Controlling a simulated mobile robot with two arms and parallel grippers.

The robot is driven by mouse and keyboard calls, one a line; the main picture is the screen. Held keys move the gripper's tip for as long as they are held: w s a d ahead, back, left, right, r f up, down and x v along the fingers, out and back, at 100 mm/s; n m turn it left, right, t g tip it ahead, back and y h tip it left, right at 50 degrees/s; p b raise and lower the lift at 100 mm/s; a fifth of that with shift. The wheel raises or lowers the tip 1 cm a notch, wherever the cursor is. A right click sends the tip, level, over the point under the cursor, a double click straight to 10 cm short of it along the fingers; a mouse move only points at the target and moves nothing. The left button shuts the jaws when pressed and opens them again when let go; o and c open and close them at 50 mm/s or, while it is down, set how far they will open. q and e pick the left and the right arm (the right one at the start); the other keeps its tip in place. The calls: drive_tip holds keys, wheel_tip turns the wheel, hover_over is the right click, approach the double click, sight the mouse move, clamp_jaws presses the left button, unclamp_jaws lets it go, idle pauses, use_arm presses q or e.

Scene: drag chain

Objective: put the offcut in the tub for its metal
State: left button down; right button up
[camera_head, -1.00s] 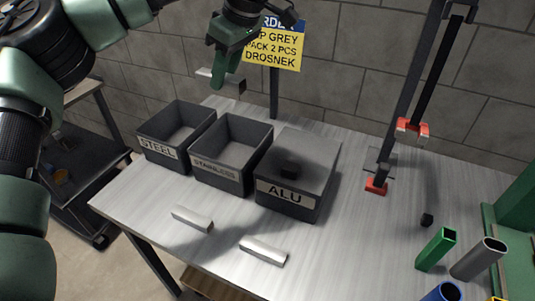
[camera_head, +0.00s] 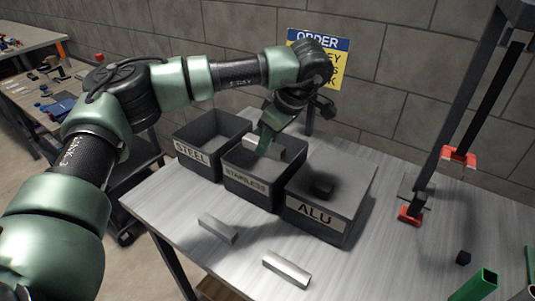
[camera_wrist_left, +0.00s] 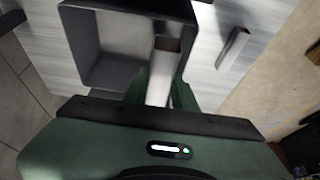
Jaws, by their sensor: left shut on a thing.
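My left gripper (camera_head: 266,142) is shut on a pale metal offcut (camera_head: 279,152), at the mouth of the open grey tub labelled STAINLESS (camera_head: 246,184). In the left wrist view the offcut (camera_wrist_left: 159,78) sits between the green fingers, overlapping one side of a grey tub (camera_wrist_left: 82,42). I cannot tell how deep it reaches. The open STEEL tub (camera_head: 191,156) stands to the left. The ALU tub (camera_head: 315,213), to the right, has a flat lid (camera_head: 345,183) with a dark knob on top.
Two pale metal bars (camera_head: 217,228) (camera_head: 287,269) lie on the table in front of the tubs. A dark frame with red ends (camera_head: 410,215) stands at the right. Green tube (camera_head: 476,287) and a small black block (camera_head: 463,258) are at the front right. An order sign stands behind.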

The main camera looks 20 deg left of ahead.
sight(268, 155)
use_arm(q)
wheel_tip(268, 155, down, 4)
drive_tip(key=shift+f, duration=0.1)
drive_tip(key=shift+f, duration=0.1)
drive_tip(key=c, duration=1.1)
unclamp_jaws()
